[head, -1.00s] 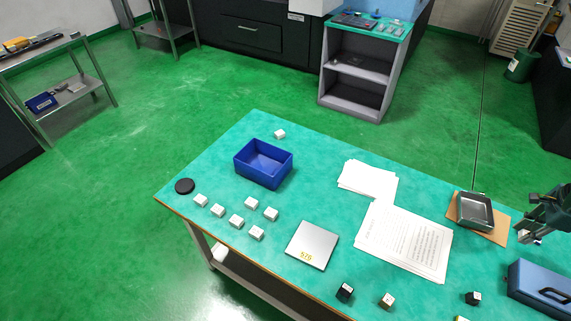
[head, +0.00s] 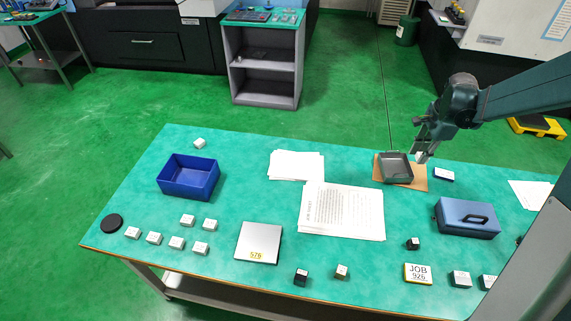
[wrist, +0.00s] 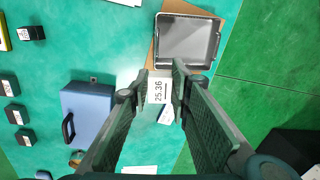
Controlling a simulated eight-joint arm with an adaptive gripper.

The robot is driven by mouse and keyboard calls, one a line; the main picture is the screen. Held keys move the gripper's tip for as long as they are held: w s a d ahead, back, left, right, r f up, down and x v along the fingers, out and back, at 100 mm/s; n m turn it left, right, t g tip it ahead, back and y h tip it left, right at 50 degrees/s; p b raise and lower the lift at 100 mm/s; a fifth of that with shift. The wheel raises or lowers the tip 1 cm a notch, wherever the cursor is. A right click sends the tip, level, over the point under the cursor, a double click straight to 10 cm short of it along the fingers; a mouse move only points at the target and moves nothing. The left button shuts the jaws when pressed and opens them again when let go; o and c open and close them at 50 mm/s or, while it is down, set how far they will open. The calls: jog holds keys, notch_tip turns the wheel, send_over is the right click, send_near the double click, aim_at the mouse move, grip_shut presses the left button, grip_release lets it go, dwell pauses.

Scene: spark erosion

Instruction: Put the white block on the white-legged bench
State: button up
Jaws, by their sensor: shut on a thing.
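My gripper (head: 423,150) is shut on a white block (head: 421,157), held above the far right part of the bench near the grey tray. In the wrist view the block (wrist: 157,91) sits between the fingertips (wrist: 160,85) and its face reads "25.36". The green-topped bench (head: 240,205) fills the foreground and has a pale leg (head: 150,277) at its left front. I cannot tell whether another bench in view has white legs. Several other white blocks (head: 188,220) lie at the bench's left front, and one (head: 199,143) lies at the far left.
A grey tray (head: 396,168) on brown board, a blue toolbox (head: 466,217), papers (head: 342,211), a blue bin (head: 188,177), a steel plate (head: 258,242) and dark cubes (head: 301,278) occupy the top. Free room shows between bin and papers. A metal table (head: 47,45) stands at far left.

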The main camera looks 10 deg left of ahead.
jog(key=w+a+n, duration=0.3)
jog(key=a+n, duration=0.3)
jog(key=a, duration=3.6)
jog(key=s+a+n, duration=0.2)
jog(key=s+a, duration=0.4)
jog(key=a, duration=0.7)
jog(key=s+a+n+g, duration=0.15)
jog(key=s+a, duration=0.45)
jog(key=a, duration=0.6)
jog(key=s+a+n, duration=0.3)
jog(key=s+a, duration=0.3)
jog(key=a, duration=0.7)
jog(key=s+a+n, duration=0.3)
jog(key=s+a, duration=1.5)
jog(key=s, duration=0.1)
jog(key=shift+w+d+f+p, duration=0.1)
jog(key=shift+d+f+p, duration=0.1)
jog(key=shift+f, duration=1.1)
jog(key=shift+d+f+p, duration=0.15)
jog(key=shift+f+p, duration=0.05)
jog(key=shift+f, duration=1.05)
jog(key=shift+f, duration=0.1)
jog(key=shift+f+b, duration=0.35)
jog(key=shift+f, duration=2.65)
